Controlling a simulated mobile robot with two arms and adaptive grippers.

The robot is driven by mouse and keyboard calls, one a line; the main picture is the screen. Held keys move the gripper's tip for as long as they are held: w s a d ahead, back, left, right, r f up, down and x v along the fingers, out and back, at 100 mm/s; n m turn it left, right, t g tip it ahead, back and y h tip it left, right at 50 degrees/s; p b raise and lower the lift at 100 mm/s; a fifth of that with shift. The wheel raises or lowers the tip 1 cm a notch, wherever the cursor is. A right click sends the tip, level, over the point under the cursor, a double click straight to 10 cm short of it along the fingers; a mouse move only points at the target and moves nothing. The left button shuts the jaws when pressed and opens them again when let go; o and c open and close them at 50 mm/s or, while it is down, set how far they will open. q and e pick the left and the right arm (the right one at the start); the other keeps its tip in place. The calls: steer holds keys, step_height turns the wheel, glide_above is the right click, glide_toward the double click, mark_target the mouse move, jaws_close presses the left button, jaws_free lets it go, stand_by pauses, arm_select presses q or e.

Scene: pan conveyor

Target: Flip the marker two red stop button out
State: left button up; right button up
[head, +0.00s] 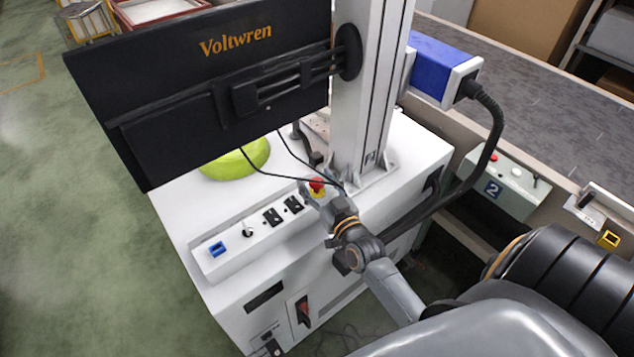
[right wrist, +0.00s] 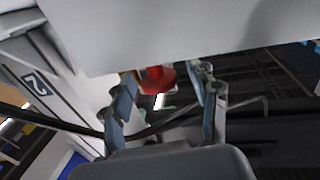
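A red stop button (head: 317,184) on a yellow base sits at the right end of the white switch panel (head: 225,264) on the cabinet. My right gripper (head: 328,201) is right at this button and partly covers its base. In the right wrist view the red button (right wrist: 157,78) lies between the two spread fingers of the gripper (right wrist: 167,92); I see no clear contact. Another grey control box (head: 510,182) with a blue "2" plate has a small red button (head: 494,157). My left gripper is not in view.
A black Voltwren monitor (head: 215,85) overhangs the cabinet top from the left. A yellow-green round object (head: 235,160) lies beneath it. Black cables hang near the button. A blue scanner-like unit (head: 440,68) and conveyor belt (head: 530,90) are at the right.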

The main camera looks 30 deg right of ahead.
steer(key=shift+f, duration=0.1)
steer(key=shift+s, duration=0.25)
steer(key=s+a, duration=0.1)
steer(key=s, duration=1)
steer(key=shift+s+a, duration=0.2)
steer(key=shift+s, duration=0.05)
